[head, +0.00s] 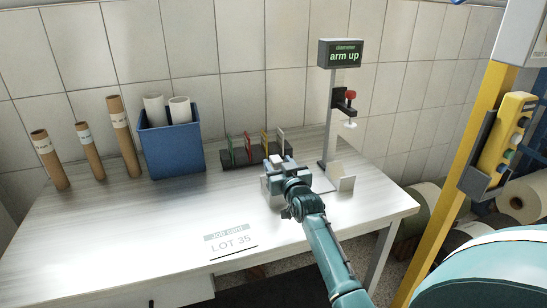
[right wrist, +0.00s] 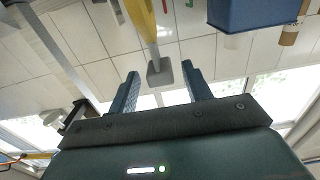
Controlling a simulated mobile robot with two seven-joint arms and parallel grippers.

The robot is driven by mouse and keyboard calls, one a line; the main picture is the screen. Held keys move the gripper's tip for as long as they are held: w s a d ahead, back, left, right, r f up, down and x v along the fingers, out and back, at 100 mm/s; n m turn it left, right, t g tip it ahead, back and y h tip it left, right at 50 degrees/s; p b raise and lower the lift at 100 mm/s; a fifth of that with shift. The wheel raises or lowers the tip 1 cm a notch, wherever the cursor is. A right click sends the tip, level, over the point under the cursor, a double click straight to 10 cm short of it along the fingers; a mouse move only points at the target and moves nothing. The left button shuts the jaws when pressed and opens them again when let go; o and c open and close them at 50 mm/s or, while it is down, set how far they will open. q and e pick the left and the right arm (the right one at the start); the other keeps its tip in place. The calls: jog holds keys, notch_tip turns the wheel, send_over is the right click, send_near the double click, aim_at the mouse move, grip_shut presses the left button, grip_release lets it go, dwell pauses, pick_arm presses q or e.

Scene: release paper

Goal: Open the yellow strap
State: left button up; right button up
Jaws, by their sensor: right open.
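A dark rack (head: 240,157) on the bench holds several coloured upright pieces. A narrow yellow one (head: 264,140), seemingly the yellow strap, stands among them. My right gripper (head: 279,168) is just in front of the rack's right part. In the right wrist view, the yellow strap (right wrist: 142,18) ends in a grey square tab (right wrist: 160,71). The tab appears between the tips of my open right gripper (right wrist: 159,82), with visible gaps on both sides. I cannot tell how far in depth it is from the fingers. My left gripper is out of view.
A blue bin (head: 172,150) with white rolls stands left of the rack, beside several cardboard tubes (head: 88,150). A post with an "arm up" display (head: 340,53) and red knob (head: 350,94) rises close to my right gripper. The bench front (head: 130,225) is mostly clear.

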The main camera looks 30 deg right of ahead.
aim_at(274, 156)
jog(key=shift+x, duration=2.1)
jog(key=shift+c, duration=0.4)
grip_shut()
